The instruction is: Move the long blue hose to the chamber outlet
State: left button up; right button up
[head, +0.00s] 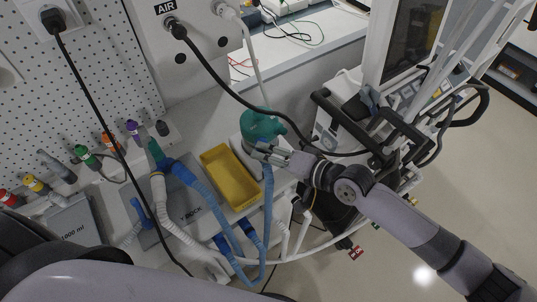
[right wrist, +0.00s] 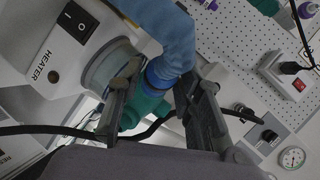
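The long blue hose (head: 187,178) runs from a teal fitting (head: 157,152) by the pegboard, loops down below the counter edge and rises to my right gripper (head: 268,150). In the right wrist view, its ribbed end (right wrist: 172,35) has a blue cuff (right wrist: 165,76) between the two fingers of my right gripper (right wrist: 160,95), which look closed on it. The cuff is at a teal port (right wrist: 150,103); I cannot tell whether it is seated. The teal chamber top (head: 262,122) is beside the gripper in the head view. My left gripper is out of view.
A heater unit (right wrist: 75,35) is close beside the fingers. A yellow tray (head: 230,178) sits on the counter left of the hose. A white hose (head: 160,195) and a black cable (head: 225,85) run nearby. A ventilator cart (head: 365,125) stands at right.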

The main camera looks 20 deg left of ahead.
jog(key=o, duration=0.3)
jog(key=v, duration=1.2)
jog(key=shift+f, duration=0.1)
